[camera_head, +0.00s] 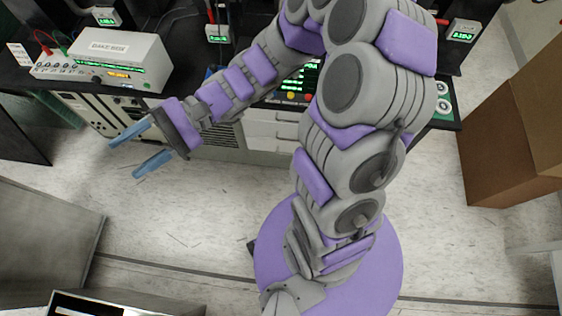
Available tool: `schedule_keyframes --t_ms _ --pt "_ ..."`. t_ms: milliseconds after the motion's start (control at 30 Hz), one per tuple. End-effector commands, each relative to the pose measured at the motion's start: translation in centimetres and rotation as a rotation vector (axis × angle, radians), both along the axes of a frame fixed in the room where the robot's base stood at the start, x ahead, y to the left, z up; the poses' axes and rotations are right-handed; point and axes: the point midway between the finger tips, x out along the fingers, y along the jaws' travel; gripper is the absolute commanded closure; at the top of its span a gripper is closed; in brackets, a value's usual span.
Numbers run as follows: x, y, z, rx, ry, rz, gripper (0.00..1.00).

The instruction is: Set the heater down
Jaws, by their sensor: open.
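My gripper (126,158) is open and empty, with its two blue fingers apart over the floor in front of the bench. No object is clearly identifiable as the heater. A white box with a hard-to-read label and green and amber displays (135,55) sits on the dark bench at the upper left, above and apart from my gripper in the picture. My arm covers the middle of the view and hides part of the bench.
The dark bench (185,75) holds small units with green displays, including one at the upper right (462,31). A brown carton (510,140) stands at the right. A grey cabinet (45,245) is at the lower left. Pale floor (210,210) is clear between.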

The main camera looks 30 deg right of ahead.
Motion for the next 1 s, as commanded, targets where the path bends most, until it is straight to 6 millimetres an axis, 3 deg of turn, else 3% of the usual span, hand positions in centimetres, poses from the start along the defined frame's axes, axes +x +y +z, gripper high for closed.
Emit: schedule_keyframes --t_ms 100,200,400,600,800,1000 --pt "-4.8 -0.6 -1.0 -0.161 -0.118 0.144 0.44" --pt "-8.1 -2.0 -2.4 -0.308 -0.208 0.250 0.44" --pt "-12.3 -6.9 -5.4 -0.635 -0.378 0.407 0.44" --pt "-13.8 -13.9 -7.1 -0.995 -0.532 0.486 0.44" --pt "-13.9 -20.4 -6.6 -1.299 -0.637 0.494 0.44" --pt "-13.9 -23.5 -5.8 -1.438 -0.673 0.483 0.44"
